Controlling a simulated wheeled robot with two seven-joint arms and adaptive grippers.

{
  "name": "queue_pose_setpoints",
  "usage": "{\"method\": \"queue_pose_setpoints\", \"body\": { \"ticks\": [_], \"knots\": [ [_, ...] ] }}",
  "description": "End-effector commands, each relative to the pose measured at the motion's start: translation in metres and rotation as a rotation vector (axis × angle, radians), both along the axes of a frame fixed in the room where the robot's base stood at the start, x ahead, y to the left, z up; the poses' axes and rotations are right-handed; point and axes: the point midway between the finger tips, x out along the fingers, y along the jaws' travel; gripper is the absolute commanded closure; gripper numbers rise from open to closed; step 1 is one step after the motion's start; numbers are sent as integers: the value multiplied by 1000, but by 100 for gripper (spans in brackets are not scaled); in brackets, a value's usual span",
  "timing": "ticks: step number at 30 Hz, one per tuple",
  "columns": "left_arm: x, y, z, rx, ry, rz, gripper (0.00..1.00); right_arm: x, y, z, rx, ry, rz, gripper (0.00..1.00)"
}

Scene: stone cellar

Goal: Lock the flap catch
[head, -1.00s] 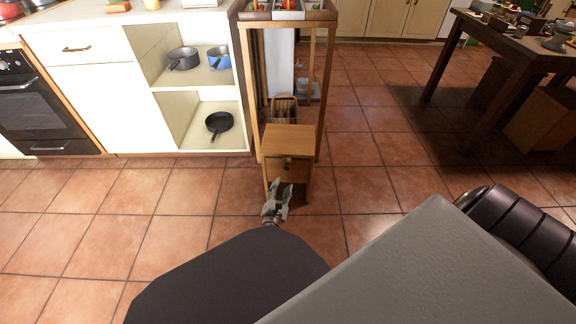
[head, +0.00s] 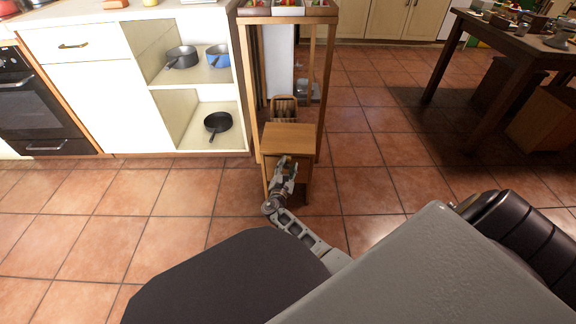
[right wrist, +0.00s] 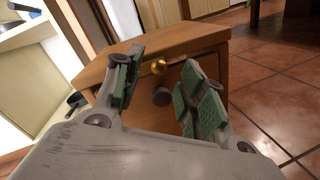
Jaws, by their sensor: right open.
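A small wooden cabinet (head: 290,137) stands on the tiled floor; its front is partly hidden by my right gripper (head: 286,168) in the head view. In the right wrist view the cabinet top (right wrist: 165,42) shows, with a round brass knob (right wrist: 159,67) and a dark stubby catch (right wrist: 162,96) below it on the front. My right gripper (right wrist: 163,72) is open, with its green-padded fingers on either side of the knob and catch. I cannot tell whether a finger touches them. Whether the catch is locked cannot be told. My left gripper is not in view.
A tall wooden frame stand (head: 320,90) rises around and behind the cabinet. White kitchen units with open shelves holding pans (head: 217,123) are to the left. A dark table (head: 505,40) stands at the right. The tiled floor between is clear.

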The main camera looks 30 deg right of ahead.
Motion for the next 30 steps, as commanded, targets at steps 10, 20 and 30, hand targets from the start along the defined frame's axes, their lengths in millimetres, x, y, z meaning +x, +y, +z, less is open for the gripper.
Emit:
{"method": "queue_pose_setpoints", "body": {
  "ticks": [10, 20, 30],
  "knots": [
    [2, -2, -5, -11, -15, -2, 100, 16, -15, -1, -1, 1, 0, 60],
    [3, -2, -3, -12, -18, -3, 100, 16, -16, 0, 0, 1, 1, 63],
    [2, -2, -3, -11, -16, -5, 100, 16, -15, 0, 0, 1, 1, 100]
  ]
}}
